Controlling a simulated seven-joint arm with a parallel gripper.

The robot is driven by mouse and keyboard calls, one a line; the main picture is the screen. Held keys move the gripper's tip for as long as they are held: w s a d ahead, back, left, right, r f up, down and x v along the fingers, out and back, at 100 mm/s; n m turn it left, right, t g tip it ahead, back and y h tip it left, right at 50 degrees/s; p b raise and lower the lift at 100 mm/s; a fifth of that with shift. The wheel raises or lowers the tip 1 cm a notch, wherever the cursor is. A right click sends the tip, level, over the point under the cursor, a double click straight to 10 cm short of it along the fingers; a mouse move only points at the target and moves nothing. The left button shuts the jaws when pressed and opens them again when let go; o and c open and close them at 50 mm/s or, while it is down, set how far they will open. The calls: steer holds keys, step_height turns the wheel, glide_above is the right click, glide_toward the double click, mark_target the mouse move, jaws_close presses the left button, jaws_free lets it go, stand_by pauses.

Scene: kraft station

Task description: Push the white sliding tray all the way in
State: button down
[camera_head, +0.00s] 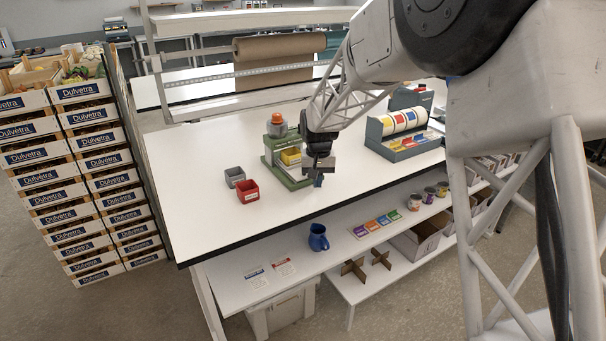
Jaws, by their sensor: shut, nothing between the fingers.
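A white tray-like shelf (300,262) juts out below the front edge of the white worktop, toward the camera. It looks like the sliding tray, pulled out. A blue mug (318,238), several coloured cards (378,223) and patterned cups (428,195) stand or lie on it. My gripper (319,181) is shut and empty. It points down over the worktop near its front edge, behind the mug in the picture. I cannot tell its exact height.
On the worktop (200,205) are a green device (287,160) with an orange top, close by my gripper, a red bin (247,191), a grey bin (234,176) and a grey-green rack (400,135). A lower shelf (365,288) holds cardboard pieces. Stacked crates (85,170) stand left.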

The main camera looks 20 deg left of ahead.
mark_target(304, 175)
steer(key=shift+w+a, duration=3)
stand_by(1.8)
steer(key=shift+s+d, duration=0.3)
stand_by(0.9)
steer(key=shift+r, duration=0.15)
steer(key=shift+r, duration=3.35)
